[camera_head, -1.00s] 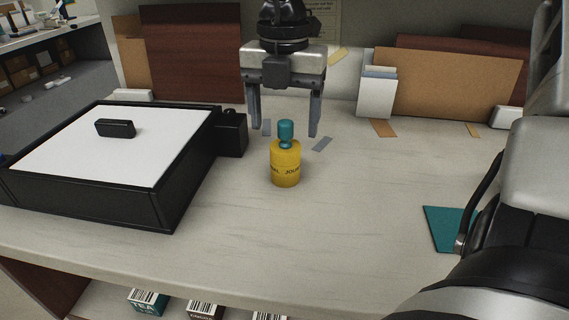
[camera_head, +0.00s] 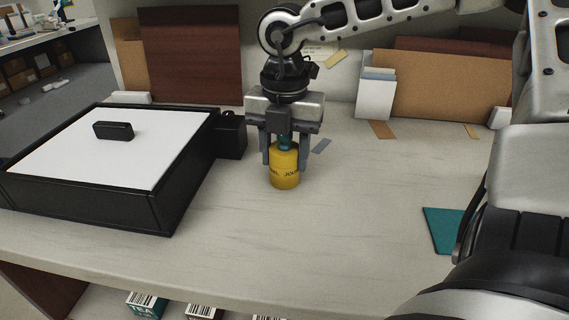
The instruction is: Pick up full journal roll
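The full journal roll (camera_head: 285,178) is a yellow cylinder with dark lettering and a teal knob on top. It stands upright on the pale counter (camera_head: 340,240), near the middle of the head view. My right gripper (camera_head: 284,163) points down over it from behind. Its two fingers sit against the left and right sides of the yellow body's upper part, and the teal knob lies between them, partly hidden. The gripper looks shut on the roll. The roll's base appears to rest on the counter. My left gripper is not in view.
A black box with a white top (camera_head: 105,150) stands to the left, with a small black block (camera_head: 114,130) on it. A teal card (camera_head: 443,228) lies at the right. Cork and brown boards (camera_head: 445,90) line the back. The counter in front is clear.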

